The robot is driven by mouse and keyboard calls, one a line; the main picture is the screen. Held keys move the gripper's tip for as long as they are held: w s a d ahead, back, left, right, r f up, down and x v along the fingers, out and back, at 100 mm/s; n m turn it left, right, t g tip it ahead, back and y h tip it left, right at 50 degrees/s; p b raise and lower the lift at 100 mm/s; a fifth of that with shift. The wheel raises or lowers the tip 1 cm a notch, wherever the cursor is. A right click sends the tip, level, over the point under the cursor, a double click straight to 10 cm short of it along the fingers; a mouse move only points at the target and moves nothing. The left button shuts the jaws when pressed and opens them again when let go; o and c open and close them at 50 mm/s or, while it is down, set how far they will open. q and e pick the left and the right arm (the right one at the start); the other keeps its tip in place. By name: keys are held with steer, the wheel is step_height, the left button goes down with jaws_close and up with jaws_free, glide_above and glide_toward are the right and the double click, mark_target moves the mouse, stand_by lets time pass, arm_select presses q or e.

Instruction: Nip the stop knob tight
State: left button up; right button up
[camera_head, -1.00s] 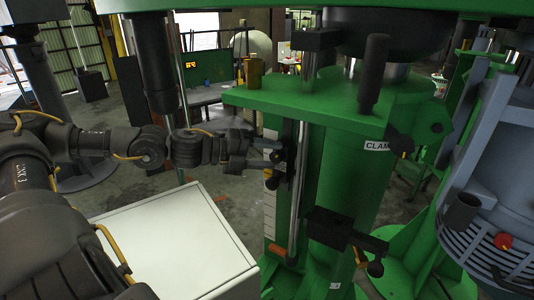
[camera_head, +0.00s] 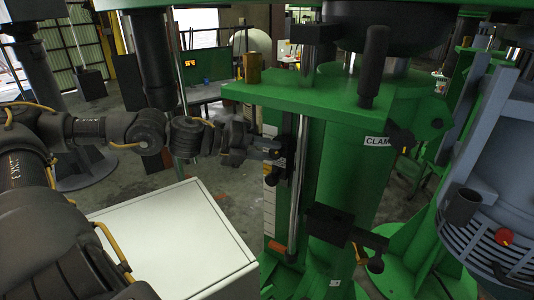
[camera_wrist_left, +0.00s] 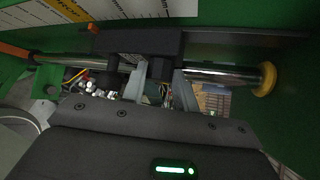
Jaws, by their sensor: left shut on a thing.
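The black stop block (camera_head: 284,165) sits on a vertical steel rod (camera_head: 300,190) at the front of the green machine column. My left gripper (camera_head: 272,152) reaches it from the left, with its fingers at the block's near side, where the stop knob is. In the left wrist view the rod (camera_wrist_left: 220,75) runs across, with the dark stop block (camera_wrist_left: 140,42) on it. The fingers (camera_wrist_left: 160,85) are closed about the knob; the knob itself is mostly hidden between them. My right gripper is in neither view.
A green plate (camera_head: 310,97) overhangs the rod, with a brass-coloured post (camera_head: 253,70) on it. A black clamp block (camera_head: 330,222) with a lever stands at lower right. A white cabinet top (camera_head: 170,240) lies below my left arm. A scale strip (camera_head: 269,195) runs beside the rod.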

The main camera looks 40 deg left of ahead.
arm_select(q)
steer(key=m+y+b, duration=0.1)
steer(key=g+y+b, duration=0.1)
steer(key=b, duration=0.1)
steer(key=shift+d+r+m, duration=0.15)
steer(key=shift+d+m, duration=0.05)
steer(key=shift+m, duration=0.2)
steer(key=shift+w+d+r+m+g+y+b, duration=0.15)
steer(key=shift+r+m+g+y+b, duration=0.2)
steer(key=shift+y+b, duration=0.45)
steer(key=o, duration=1)
steer(key=shift+c, duration=0.2)
steer(key=shift+s+a+r+p, duration=0.2)
steer(key=shift+s+r+p, duration=0.1)
steer(key=shift+s+p, duration=0.05)
steer(key=p+v, duration=0.2)
steer(key=v, duration=0.8)
steer(key=shift+p, duration=0.3)
